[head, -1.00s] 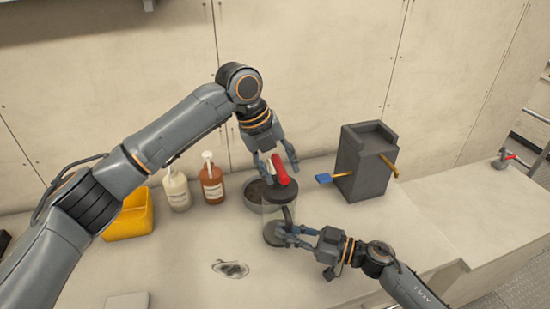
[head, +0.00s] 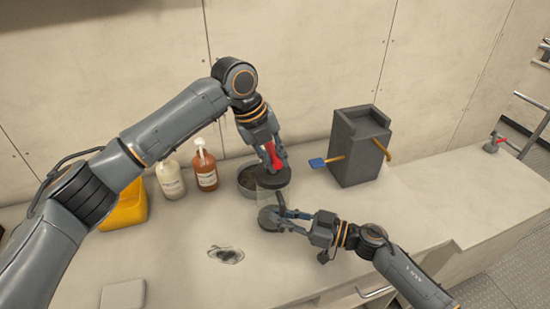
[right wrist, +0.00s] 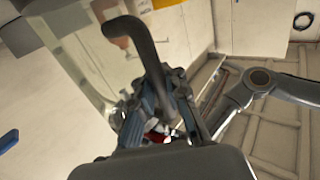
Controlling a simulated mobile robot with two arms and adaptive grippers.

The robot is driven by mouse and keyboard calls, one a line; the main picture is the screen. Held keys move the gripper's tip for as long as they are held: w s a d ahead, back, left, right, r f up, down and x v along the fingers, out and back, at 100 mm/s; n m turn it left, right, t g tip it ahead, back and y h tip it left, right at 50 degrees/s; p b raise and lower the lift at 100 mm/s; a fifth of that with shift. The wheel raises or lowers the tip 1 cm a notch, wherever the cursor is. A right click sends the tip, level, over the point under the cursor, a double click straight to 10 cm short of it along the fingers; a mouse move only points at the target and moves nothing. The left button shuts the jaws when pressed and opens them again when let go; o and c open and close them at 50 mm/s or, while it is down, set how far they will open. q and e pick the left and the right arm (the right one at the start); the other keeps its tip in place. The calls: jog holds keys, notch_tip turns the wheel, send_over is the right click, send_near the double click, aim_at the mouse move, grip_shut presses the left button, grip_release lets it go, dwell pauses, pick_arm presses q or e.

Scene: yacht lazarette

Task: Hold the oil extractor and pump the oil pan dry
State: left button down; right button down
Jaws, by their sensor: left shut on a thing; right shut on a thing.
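The oil extractor has a clear cylinder (head: 268,199), a dark cap (head: 280,180), a dark round base (head: 267,220) and a red pump handle (head: 276,160) on top. It stands upright on the bench. My left gripper (head: 269,160) is shut on the red handle from above. My right gripper (head: 285,219) is shut on the black side handle, low at the right. The right wrist view shows this curved side handle (right wrist: 140,42) and the clear cylinder (right wrist: 82,60) close up. The oil pan (head: 245,181), round and dark, sits behind the extractor, partly hidden by it.
A white bottle (head: 171,182) and a brown bottle (head: 206,172) stand left of the pan, beside a yellow container (head: 125,212).

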pick_arm(q)
jog(key=shift+r, duration=3.45)
jog(key=shift+w+a+f, duration=0.1)
jog(key=shift+f, duration=0.15)
